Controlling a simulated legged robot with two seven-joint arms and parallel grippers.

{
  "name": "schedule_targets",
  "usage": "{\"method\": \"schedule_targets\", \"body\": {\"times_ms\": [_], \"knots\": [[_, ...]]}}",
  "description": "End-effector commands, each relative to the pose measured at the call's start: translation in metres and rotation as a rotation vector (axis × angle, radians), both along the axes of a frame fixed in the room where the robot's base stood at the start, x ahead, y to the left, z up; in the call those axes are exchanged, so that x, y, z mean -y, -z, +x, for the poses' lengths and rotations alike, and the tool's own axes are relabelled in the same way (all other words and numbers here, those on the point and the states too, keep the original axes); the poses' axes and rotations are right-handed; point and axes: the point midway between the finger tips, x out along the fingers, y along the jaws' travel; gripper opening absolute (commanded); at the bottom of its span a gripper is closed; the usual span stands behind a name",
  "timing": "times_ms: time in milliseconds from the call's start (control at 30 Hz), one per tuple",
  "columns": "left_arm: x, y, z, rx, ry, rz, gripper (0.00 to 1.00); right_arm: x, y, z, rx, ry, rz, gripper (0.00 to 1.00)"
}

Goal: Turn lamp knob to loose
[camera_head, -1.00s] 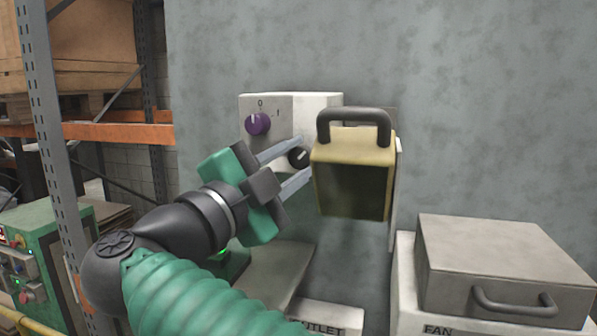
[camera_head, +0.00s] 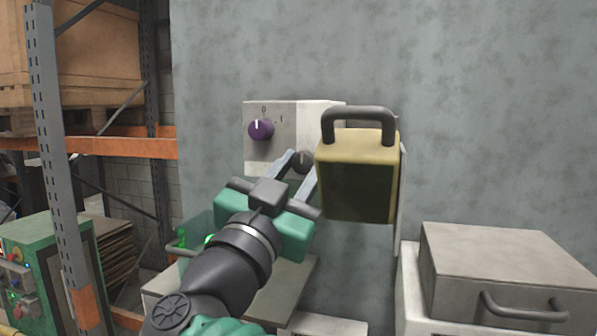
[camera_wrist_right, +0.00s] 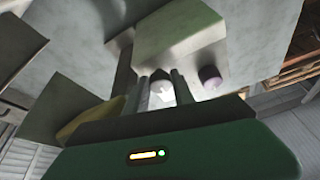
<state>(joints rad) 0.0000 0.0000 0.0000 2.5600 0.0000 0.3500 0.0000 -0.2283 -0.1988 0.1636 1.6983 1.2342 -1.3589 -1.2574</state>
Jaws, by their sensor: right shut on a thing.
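The yellow lamp (camera_head: 357,175) with a dark handle on top stands out from the wall in the head view. A small black knob (camera_head: 304,159) with a light mark sits just left of it. My right gripper (camera_head: 302,164) reaches up from below, its two grey fingers on either side of this knob and shut on it. In the right wrist view the knob (camera_wrist_right: 162,91) shows pale between the fingers, and its edges are washed out. The fingers partly cover the knob in the head view. My left gripper is not in view.
A light box (camera_head: 320,112) with a purple knob (camera_head: 261,129), marked 0 and I, is on the wall behind. A grey lidded box (camera_head: 500,270) is at lower right. Shelving (camera_head: 55,150) and a green machine (camera_head: 45,265) stand left.

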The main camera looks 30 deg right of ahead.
Motion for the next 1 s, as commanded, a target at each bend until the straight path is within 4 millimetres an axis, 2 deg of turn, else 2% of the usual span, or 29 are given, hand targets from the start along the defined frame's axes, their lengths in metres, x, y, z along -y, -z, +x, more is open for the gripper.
{"method": "schedule_targets", "body": {"times_ms": [567, 600, 700, 767, 1000], "knots": [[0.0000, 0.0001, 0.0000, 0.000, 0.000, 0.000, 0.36, 0.0001, 0.0006, 0.0001, -0.030, 0.000, -0.025, 0.00], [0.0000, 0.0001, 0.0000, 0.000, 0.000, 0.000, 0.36, 0.0000, 0.0005, 0.0001, -0.030, 0.000, -0.025, 0.32], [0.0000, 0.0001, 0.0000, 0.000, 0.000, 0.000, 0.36, 0.0001, 0.0001, 0.0000, -0.029, -0.001, -0.025, 0.46], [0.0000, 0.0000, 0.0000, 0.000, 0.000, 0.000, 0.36, 0.0001, -0.0001, -0.0002, -0.029, -0.001, -0.025, 0.52], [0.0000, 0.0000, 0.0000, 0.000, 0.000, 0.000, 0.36, 0.0003, -0.0007, -0.0005, -0.027, 0.000, -0.024, 0.52]]}}
